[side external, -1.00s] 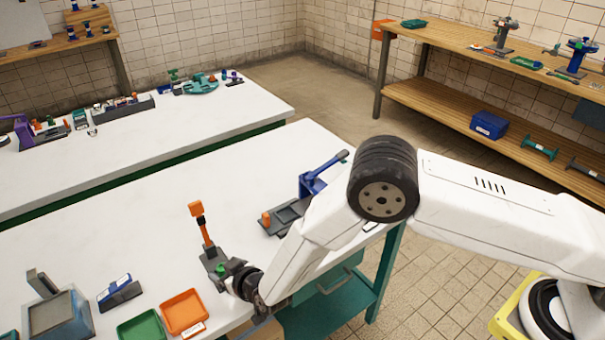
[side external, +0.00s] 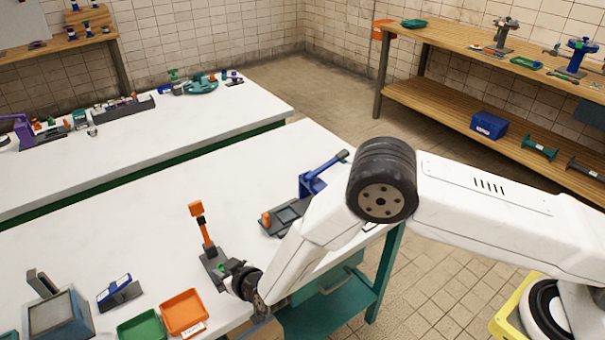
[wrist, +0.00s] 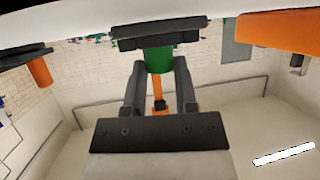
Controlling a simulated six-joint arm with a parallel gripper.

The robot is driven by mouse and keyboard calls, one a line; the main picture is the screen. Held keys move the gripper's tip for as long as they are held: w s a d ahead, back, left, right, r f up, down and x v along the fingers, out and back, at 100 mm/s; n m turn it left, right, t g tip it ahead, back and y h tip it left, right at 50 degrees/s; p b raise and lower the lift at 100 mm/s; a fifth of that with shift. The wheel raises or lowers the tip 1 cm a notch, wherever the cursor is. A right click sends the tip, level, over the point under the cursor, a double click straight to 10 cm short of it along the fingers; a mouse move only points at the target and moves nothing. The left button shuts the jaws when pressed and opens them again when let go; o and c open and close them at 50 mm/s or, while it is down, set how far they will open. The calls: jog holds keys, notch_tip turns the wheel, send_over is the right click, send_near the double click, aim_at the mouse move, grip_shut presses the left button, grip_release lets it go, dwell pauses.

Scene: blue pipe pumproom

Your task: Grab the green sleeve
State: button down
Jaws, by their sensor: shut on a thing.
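The green sleeve (wrist: 159,60) shows in the wrist view between the two grey fingers of my gripper (wrist: 159,72), which is shut on it. It is at the dark grey fixture (wrist: 155,34); I cannot tell whether they touch. In the side view only a small part of the sleeve (side external: 228,265) shows, mostly hidden by my gripper (side external: 232,271), beside the grey fixture (side external: 211,262) with an upright orange lever (side external: 206,231).
An orange tray (side external: 184,312) and a green tray (side external: 142,327) lie in front of the fixture on the white table (side external: 130,230). A blue-handled clamp (side external: 313,182) stands behind it. The table's left middle is clear.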

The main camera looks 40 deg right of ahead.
jog(key=shift+r, duration=0.2)
jog(key=shift+r, duration=0.85)
jog(key=s+d+r, duration=0.6)
jog(key=s+r, duration=0.5)
jog(key=s, duration=0.1)
jog(key=shift+s+d, duration=0.2)
